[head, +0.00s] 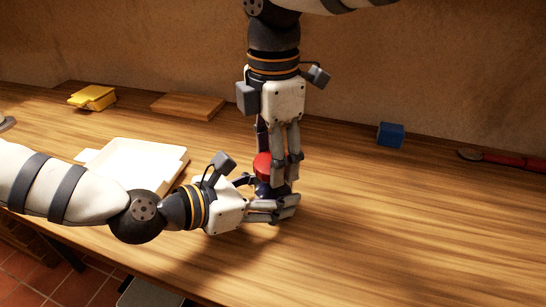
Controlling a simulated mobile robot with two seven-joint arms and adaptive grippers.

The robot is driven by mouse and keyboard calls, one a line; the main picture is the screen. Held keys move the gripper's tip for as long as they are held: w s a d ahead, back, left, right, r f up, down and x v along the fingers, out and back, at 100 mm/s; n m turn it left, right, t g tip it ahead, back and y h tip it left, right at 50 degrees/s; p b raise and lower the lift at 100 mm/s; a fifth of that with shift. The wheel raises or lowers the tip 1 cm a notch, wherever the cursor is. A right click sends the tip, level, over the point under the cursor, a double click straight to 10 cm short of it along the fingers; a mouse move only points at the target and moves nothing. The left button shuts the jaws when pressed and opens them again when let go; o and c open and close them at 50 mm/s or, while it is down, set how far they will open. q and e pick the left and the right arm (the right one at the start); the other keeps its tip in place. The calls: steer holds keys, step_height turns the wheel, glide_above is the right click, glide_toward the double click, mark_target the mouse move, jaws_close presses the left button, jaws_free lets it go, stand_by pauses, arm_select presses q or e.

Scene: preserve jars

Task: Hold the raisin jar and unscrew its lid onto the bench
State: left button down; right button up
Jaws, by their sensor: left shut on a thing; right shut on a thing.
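The raisin jar (263,190) is a small dark jar standing upright on the wooden bench, mostly hidden behind gripper fingers. Its red lid (262,166) shows at the top of the jar; whether it is loosened cannot be told. My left gripper (273,196) comes in low from the left and is shut on the jar's body. My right gripper (273,170) points straight down from above and is shut on the red lid. The contents of the jar are hidden.
A yellow object (92,97), a wooden board (187,106), a blue block (390,134) and a red-handled tool (512,160) lie along the back. The bench (420,220) right of the jar is clear.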

arm_select(q)
steer(key=shift+f, duration=0.1)
arm_select(e)
steer(key=shift+r, duration=0.4)
steer(key=shift+r, duration=2.05)
arm_select(q)
steer(key=shift+c, duration=2.3)
jaws_free()
